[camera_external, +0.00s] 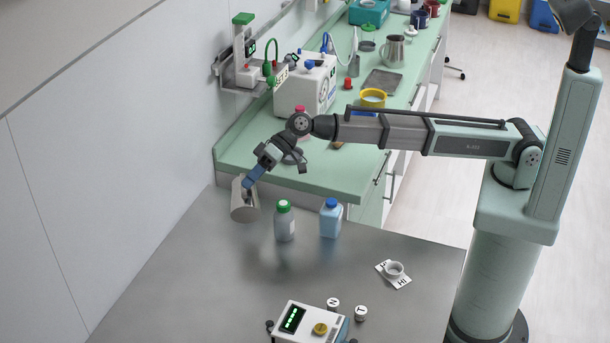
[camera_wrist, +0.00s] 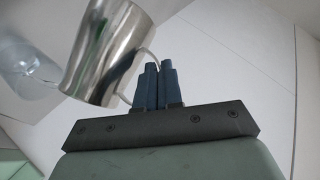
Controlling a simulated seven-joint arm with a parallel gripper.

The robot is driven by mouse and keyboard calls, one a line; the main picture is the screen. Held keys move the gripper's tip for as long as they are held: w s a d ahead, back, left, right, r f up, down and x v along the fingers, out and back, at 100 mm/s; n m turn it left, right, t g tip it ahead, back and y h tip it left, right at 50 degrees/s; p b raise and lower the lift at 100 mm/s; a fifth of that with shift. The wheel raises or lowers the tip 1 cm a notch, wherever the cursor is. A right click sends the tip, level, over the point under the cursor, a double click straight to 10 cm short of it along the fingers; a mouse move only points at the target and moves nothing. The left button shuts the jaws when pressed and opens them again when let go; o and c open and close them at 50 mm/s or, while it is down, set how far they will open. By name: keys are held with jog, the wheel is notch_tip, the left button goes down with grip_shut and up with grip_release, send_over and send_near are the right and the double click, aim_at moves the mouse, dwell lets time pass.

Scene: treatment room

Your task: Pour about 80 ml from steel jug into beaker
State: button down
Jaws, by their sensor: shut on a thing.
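The steel jug (camera_external: 242,205) hangs in my gripper (camera_external: 249,183) at the left end of the grey table. In the wrist view the jug (camera_wrist: 108,50) is tilted and my gripper's blue fingers (camera_wrist: 156,70) are shut on its handle. A clear glass vessel, seemingly the beaker (camera_wrist: 28,66), shows past the jug at the left of the wrist view. I cannot make it out in the external view, where the jug may hide it. No liquid stream is visible, and the jug's inside is hidden.
A green-capped bottle (camera_external: 284,221) and a blue-capped bottle (camera_external: 330,218) stand right of the jug. A device with a green display (camera_external: 310,321) is at the front. The wall (camera_external: 110,170) is close on the left.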

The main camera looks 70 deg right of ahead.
aim_at(253, 207)
jog(key=shift+w+d+r+y, duration=0.2)
jog(key=shift+d+r+y, duration=0.15)
jog(key=shift+d+y, duration=0.15)
dwell(0.8)
jog(key=shift+a, duration=0.15)
jog(key=a, duration=0.1)
jog(key=s+a+f+h, duration=0.1)
jog(key=a+h, duration=0.1)
jog(key=shift+s+a+f+n, duration=0.15)
jog(key=shift+s+f+n, duration=0.2)
jog(key=shift+f+n, duration=0.05)
jog(key=shift+s+a+f+h, duration=0.2)
jog(key=shift+a+f+h, duration=0.1)
jog(key=shift+f+h, duration=0.1)
jog(key=shift+s+a+f+n+t+h+p, duration=0.1)
jog(key=shift+s+a+n+t+h+p, duration=0.2)
jog(key=shift+a+n+t+h+p, duration=0.3)
jog(key=shift+f, duration=0.2)
jog(key=shift+f+h, duration=0.1)
jog(key=shift+h, duration=0.2)
dwell(0.3)
